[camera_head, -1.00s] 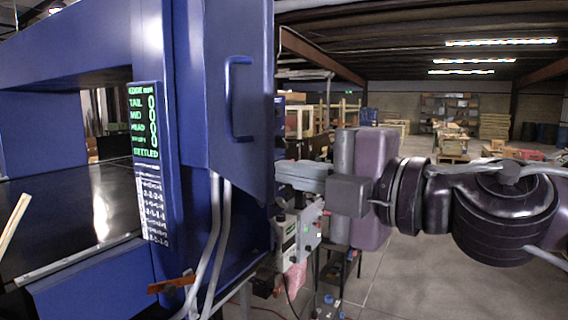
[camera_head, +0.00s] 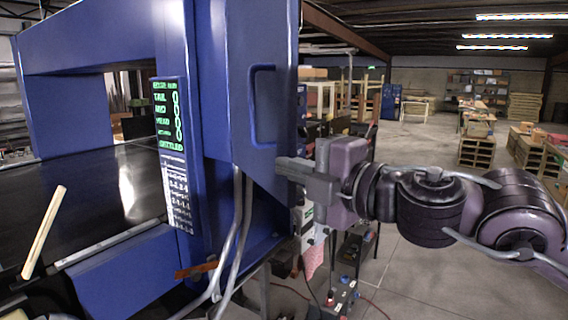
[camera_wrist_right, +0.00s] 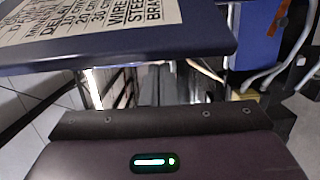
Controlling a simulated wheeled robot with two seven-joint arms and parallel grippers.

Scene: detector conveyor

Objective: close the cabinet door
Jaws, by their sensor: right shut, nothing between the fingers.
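The cabinet door (camera_head: 240,60) is a blue panel with a blue bar handle (camera_head: 256,105), on the front of the blue machine in the head view. It appears to stand open, angled out. My right gripper (camera_head: 284,166) is shut and empty, its fingertips at the door's right edge below handle height; I cannot tell whether they touch it. In the right wrist view a dark blue panel with a printed white label (camera_wrist_right: 90,20), probably the door's inner side, spans the upper left, close to the gripper. My left gripper is not in view.
The blue machine frame (camera_head: 110,40) has a green-lettered display (camera_head: 168,115) and a dark belt (camera_head: 100,190) with a pale stick (camera_head: 43,232). Grey hoses (camera_head: 240,230) hang below the door. A small equipment stand (camera_head: 350,255) is under my right arm. Open floor (camera_head: 430,270) lies right.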

